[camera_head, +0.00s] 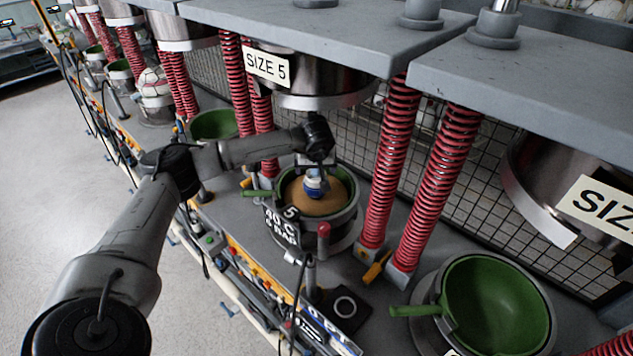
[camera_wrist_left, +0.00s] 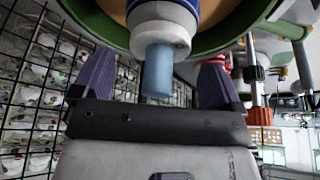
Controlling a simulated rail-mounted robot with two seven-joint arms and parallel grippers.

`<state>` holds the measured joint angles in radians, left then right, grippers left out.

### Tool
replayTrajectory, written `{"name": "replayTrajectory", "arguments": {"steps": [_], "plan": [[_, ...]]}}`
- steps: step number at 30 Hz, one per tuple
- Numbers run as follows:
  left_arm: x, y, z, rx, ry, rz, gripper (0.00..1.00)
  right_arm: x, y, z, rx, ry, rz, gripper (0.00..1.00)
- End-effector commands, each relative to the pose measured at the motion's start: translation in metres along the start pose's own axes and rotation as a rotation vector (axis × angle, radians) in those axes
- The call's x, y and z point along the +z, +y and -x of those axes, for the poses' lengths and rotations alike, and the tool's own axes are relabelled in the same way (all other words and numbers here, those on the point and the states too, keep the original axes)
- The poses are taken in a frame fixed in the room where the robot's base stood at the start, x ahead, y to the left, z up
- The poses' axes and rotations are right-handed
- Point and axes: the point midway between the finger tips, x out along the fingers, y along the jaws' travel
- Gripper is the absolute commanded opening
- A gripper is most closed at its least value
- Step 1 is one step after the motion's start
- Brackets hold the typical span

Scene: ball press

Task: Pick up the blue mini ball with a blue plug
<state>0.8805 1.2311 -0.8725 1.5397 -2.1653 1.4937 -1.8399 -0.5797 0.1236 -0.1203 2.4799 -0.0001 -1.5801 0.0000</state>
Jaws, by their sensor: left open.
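The blue mini ball (camera_head: 313,184) is a small blue and white piece on top of a tan rounded form in a green-rimmed mould (camera_head: 284,178), under the SIZE 5 press. In the left wrist view, its blue and white body (camera_wrist_left: 160,10) is cut off by the top edge. A pale blue cylindrical plug (camera_wrist_left: 158,72) sticks out of its white collar towards my left gripper. My left gripper (camera_head: 314,168) is right over it and open, with its two dark fingers (camera_wrist_left: 155,80) on either side of the plug, with gaps. My right gripper is not in view.
The SIZE 5 upper press (camera_head: 310,88) hangs just behind my left arm. Red springs (camera_head: 392,160) stand right of the mould. An empty green bowl (camera_head: 490,300) is at front right. A red-tipped lever (camera_head: 323,235) stands before the mould.

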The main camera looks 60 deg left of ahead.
Motion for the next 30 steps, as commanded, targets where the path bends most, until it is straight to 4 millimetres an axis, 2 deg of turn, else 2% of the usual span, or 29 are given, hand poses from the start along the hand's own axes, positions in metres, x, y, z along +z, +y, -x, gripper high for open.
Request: {"name": "replayTrajectory", "arguments": {"steps": [6, 15, 30], "plan": [[0.001, 0.001, -0.02, 0.001, -0.002, 0.0, 0.92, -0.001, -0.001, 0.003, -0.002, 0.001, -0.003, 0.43], [0.001, 0.0, -0.023, 0.002, -0.001, 0.0, 0.92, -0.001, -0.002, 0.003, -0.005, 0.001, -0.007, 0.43], [0.0, 0.0, -0.023, 0.002, -0.001, 0.0, 0.44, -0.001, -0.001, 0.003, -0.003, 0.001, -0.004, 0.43]]}}
